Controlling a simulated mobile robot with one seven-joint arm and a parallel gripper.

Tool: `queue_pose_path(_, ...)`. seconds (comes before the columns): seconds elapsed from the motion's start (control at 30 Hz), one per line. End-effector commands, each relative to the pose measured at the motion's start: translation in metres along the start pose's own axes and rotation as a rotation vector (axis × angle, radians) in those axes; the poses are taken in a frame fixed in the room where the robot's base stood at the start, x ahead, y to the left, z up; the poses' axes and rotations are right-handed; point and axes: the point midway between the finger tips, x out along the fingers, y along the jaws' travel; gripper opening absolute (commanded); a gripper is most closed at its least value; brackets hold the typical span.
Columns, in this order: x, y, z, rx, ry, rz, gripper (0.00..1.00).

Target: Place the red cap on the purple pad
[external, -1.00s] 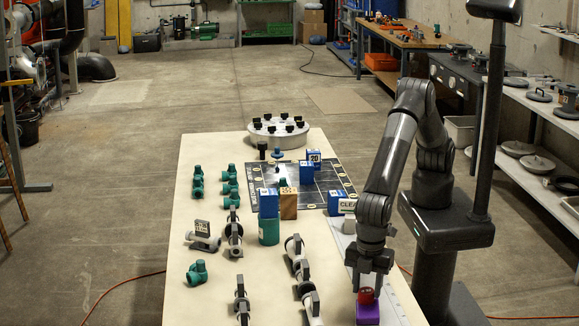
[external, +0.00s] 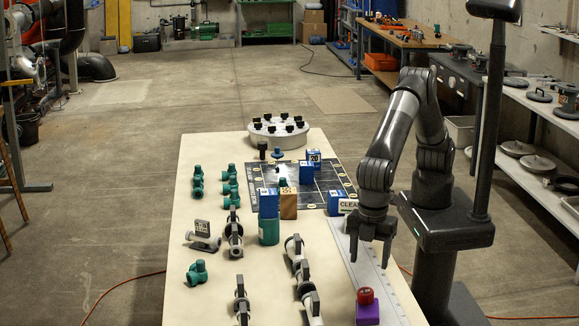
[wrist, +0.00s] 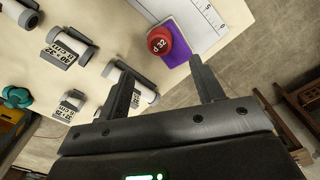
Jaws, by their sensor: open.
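The red cap (external: 366,296) sits on top of the purple pad (external: 368,315) at the near right end of the table. In the wrist view the red cap (wrist: 160,42), marked 32, rests on the purple pad (wrist: 179,56), covering part of it. My gripper (external: 371,262) is open and empty, above the table and farther back than the cap, apart from it. In the wrist view the fingers of my gripper (wrist: 164,90) are spread wide, with the cap beyond their tips.
A white ruled strip (external: 372,262) runs along the table's right side. Grey valve pipes (external: 302,278) stand left of the pad, with green fittings (external: 197,272) farther left. Blue boxes (external: 268,202) and a dark grid mat (external: 333,183) lie farther back.

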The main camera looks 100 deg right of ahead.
Motion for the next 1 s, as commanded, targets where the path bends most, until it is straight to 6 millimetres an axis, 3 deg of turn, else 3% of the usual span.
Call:
queue_pose_path(0.2,-0.029,0.000,0.000,-0.001,0.001,0.000,0.61)
queue_pose_path(0.53,-0.034,0.000,0.000,0.000,0.000,0.000,0.61)
queue_pose_path(0.63,-0.041,0.009,0.005,0.013,0.007,0.001,0.61)
queue_pose_path(0.77,-0.067,0.044,0.025,0.066,0.034,0.008,0.61)
queue_pose_path(1.0,-0.129,0.131,0.106,0.223,0.113,0.031,0.61)
